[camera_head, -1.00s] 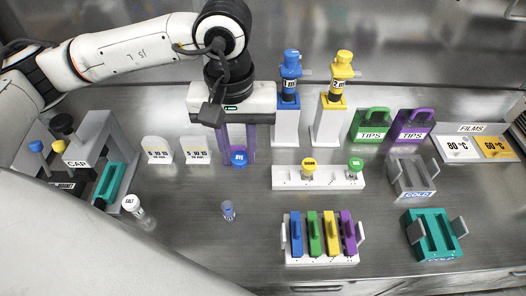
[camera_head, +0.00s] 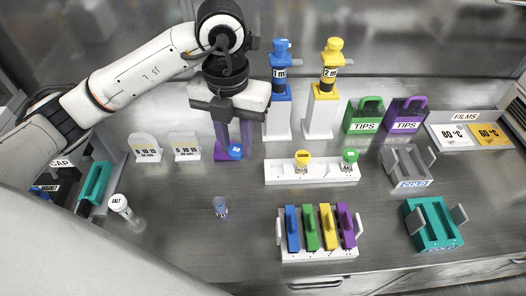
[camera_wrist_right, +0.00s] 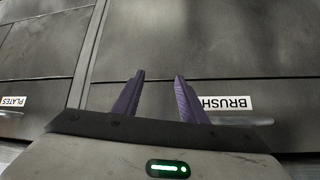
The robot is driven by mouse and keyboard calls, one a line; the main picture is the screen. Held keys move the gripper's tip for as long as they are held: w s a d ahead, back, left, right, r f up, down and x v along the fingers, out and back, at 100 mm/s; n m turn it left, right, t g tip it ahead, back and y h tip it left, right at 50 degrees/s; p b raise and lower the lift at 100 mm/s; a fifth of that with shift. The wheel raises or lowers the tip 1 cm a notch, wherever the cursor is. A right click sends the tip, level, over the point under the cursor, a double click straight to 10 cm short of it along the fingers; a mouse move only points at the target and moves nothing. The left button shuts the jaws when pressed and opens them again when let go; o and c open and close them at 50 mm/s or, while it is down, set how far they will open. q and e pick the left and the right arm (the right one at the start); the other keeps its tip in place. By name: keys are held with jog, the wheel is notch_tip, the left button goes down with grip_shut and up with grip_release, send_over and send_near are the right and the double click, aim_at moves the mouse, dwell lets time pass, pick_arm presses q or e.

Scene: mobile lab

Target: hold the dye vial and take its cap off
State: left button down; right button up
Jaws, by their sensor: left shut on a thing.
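My left gripper (camera_head: 233,148) hangs over the back middle of the bench, tilted a little. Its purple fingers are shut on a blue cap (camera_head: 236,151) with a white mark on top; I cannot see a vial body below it. A small clear vial (camera_head: 220,208) with a bluish tint stands on the bench in front of that gripper, apart from it, and I see no coloured cap on it. My right gripper (camera_wrist_right: 158,95) is open and empty in the right wrist view, facing grey cabinet fronts.
A white rack (camera_head: 330,174) holds yellow-capped and green-capped vials. A salt vial (camera_head: 119,204) stands at left. Blue (camera_head: 281,75) and yellow (camera_head: 328,72) pipettes stand behind. A rack of coloured blocks (camera_head: 320,254) is at front. Bench around the clear vial is bare.

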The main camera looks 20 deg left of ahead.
aim_at(240, 181)
pick_arm(q)
jog(key=n, duration=0.4)
jog(key=shift+w+a+f, duration=0.1)
jog(key=shift+a+f, duration=0.05)
jog(key=shift+f, duration=0.25)
jog(key=shift+n, duration=0.3)
notch_tip(240, 181, down, 10)
jog(key=shift+f, duration=0.1)
jog(key=c, duration=1.4)
grip_release()
notch_tip(240, 181, up, 12)
jog(key=shift+f, duration=0.25)
jog(key=shift+r, duration=0.4)
